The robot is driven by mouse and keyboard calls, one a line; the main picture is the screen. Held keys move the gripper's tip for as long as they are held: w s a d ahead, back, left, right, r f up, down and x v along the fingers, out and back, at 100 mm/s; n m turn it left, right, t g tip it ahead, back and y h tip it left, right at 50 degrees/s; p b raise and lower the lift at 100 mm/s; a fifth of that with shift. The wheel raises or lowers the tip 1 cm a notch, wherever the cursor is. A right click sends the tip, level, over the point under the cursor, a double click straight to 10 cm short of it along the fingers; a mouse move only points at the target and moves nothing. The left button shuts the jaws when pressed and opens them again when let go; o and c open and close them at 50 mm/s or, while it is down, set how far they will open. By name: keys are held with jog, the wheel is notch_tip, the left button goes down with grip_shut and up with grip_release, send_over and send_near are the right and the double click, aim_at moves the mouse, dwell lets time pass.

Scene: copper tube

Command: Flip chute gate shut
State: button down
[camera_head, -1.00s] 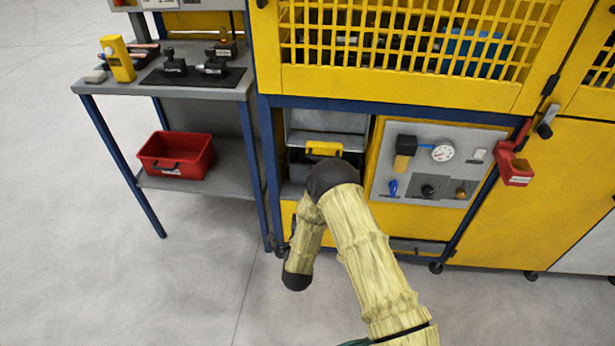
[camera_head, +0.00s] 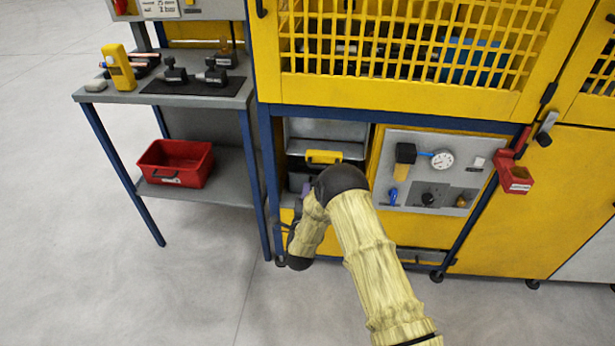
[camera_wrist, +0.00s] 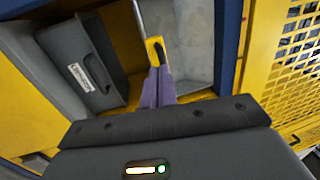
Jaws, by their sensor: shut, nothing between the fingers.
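The chute gate (camera_head: 345,149) is a grey flap with a yellow handle (camera_head: 324,157) on its front edge, in the opening below the yellow mesh guard. In the wrist view, the light grey panel (camera_wrist: 190,45) has the yellow handle (camera_wrist: 152,44) along its near edge. My gripper (camera_wrist: 158,72) has purple fingers, shut and empty, with their tips overlapping the handle's lower end in the wrist view. I cannot tell whether they touch it. In the head view my arm hides most of the gripper. The gate's exact angle is unclear.
A dark grey bin (camera_wrist: 85,65) with a white label is beside the handle. A panel with a gauge (camera_head: 442,159) is right of the opening. A blue frame post (camera_head: 269,185) stands left. A bench (camera_head: 215,103) with tools and a red bin (camera_head: 175,162) is farther left.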

jog(key=w, duration=0.2)
jog(key=w+r, duration=0.1)
jog(key=w, duration=0.2)
jog(key=shift+w, duration=0.35)
jog(key=shift+w, duration=0.1)
